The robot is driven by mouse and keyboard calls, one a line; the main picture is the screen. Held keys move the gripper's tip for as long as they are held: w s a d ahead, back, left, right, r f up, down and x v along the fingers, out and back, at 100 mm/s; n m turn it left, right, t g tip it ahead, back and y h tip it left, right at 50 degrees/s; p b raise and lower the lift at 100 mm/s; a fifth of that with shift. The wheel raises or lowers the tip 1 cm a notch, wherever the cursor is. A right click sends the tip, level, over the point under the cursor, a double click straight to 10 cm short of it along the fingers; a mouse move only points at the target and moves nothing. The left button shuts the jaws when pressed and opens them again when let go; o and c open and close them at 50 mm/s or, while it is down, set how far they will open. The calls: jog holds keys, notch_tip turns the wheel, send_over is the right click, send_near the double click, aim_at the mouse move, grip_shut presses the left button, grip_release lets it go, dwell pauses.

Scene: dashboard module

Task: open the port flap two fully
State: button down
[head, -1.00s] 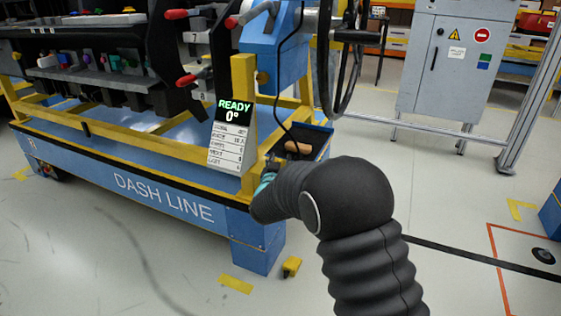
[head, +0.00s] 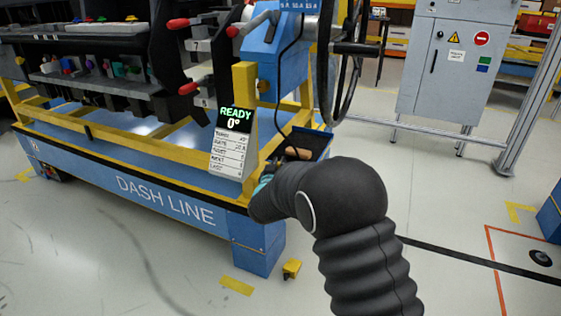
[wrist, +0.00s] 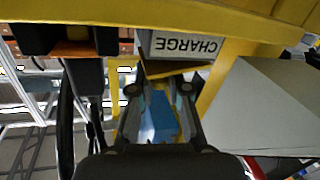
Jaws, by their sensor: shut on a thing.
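In the wrist view my gripper (wrist: 160,90) has its two fingers just below a grey panel with an upside-down CHARGE label (wrist: 185,46). A thin brownish-yellow plate (wrist: 178,70) lies at the fingertips below the label. It seems to be port flap two, and my gripper is shut on it, though the contact is hard to see. A blue surface (wrist: 162,118) shows between the fingers. In the head view my dark arm hides the fingers and the flap at the right corner of the DASH LINE stand (head: 150,195).
A yellow beam (wrist: 200,15) crosses close above the fingers, and a grey slanted panel (wrist: 265,105) is at right. In the head view a READY 0° display (head: 234,140), a small tray (head: 312,143) and a steering wheel (head: 343,65) are near my arm. The floor at right is mostly clear.

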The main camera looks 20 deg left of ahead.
jog(key=shift+a+r+n+p, duration=0.3)
jog(key=shift+r+n+p, duration=0.3)
jog(key=shift+n+p, duration=0.2)
jog(key=shift+a+r+n+g+h, duration=0.1)
jog(key=shift+a+n+g+h, duration=0.15)
jog(key=shift+n, duration=0.35)
jog(key=shift+a+r+n+g+h, duration=0.1)
jog(key=shift+a+n+g+h, duration=0.1)
jog(key=shift+n+g, duration=0.3)
jog(key=a+n, duration=0.1)
jog(key=n, duration=0.1)
jog(key=a+n+h, duration=0.1)
jog(key=n, duration=0.1)
jog(key=shift+w+a+r+n, duration=0.1)
jog(key=shift+w+r+n, duration=0.1)
jog(key=shift+n, duration=0.1)
jog(key=shift+h, duration=0.25)
jog(key=c, duration=1.1)
grip_release()
jog(key=shift+s, duration=0.1)
jog(key=v, duration=1.2)
jog(key=shift+r, duration=0.2)
